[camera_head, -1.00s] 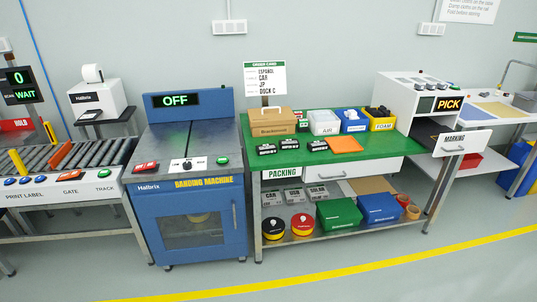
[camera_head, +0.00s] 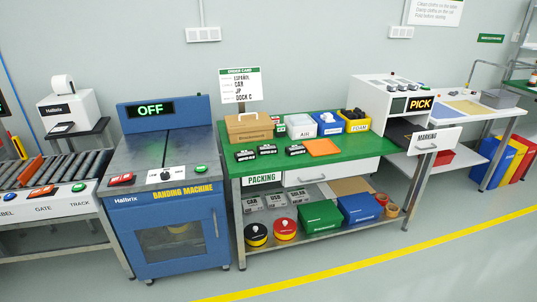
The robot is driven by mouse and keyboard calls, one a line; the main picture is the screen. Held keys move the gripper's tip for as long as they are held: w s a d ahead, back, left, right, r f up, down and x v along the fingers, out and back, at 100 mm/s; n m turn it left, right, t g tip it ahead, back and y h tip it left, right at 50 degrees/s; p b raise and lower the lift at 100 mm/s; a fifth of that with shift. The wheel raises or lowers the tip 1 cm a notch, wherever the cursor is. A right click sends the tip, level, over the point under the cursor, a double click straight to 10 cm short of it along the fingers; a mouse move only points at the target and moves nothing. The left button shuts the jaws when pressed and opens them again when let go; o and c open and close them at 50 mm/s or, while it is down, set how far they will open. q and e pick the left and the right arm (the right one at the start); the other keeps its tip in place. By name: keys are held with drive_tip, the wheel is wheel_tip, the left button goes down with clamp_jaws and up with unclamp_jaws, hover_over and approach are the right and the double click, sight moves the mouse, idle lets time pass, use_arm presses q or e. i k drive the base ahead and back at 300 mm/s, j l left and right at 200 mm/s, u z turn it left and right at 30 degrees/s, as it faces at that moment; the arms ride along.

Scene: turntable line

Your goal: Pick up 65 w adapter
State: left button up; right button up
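Three small black items with white labels lie in a row on the green top of the packing table (camera_head: 350,155): a left one (camera_head: 245,155), a middle one (camera_head: 268,150) and a right one (camera_head: 296,150). They look like adapters, but the labels are too small to read, so I cannot tell which is the 65 W one. Neither of my grippers is in view.
An orange pad (camera_head: 322,147) lies right of the black items. A blue banding machine (camera_head: 170,225) stands left; clear floor lies in front.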

sight(297, 149)
drive_tip(key=i+l+z, duration=0.15)
drive_tip(key=i+l, duration=0.2)
drive_tip(key=l, duration=0.3)
drive_tip(key=i+l+z, duration=0.2)
drive_tip(key=i+l, duration=0.2)
drive_tip(key=l, duration=0.2)
drive_tip(key=i+l+z, duration=0.15)
drive_tip(key=i+l, duration=0.3)
drive_tip(key=l, duration=0.1)
